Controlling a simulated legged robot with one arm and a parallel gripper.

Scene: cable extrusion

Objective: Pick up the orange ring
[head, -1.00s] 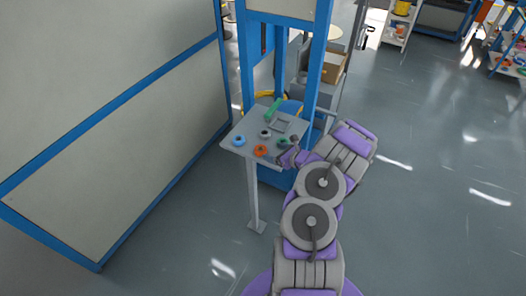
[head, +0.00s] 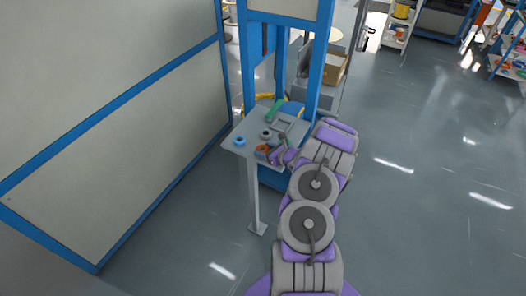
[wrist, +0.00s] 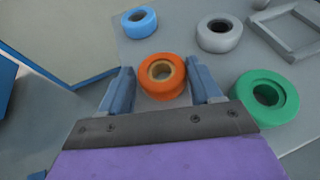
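The orange ring (wrist: 162,76) lies on the grey table between the two fingertips of my gripper (wrist: 163,82) in the wrist view. The fingers are open, one on each side of the ring. A narrow gap shows on the left; on the right the finger is very close, and I cannot tell if it touches. In the head view the orange ring (head: 263,149) is partly hidden by my gripper (head: 272,156) at the table's front edge.
A square grey frame (wrist: 290,28) lies behind. Blue posts (head: 321,62) stand behind the table.

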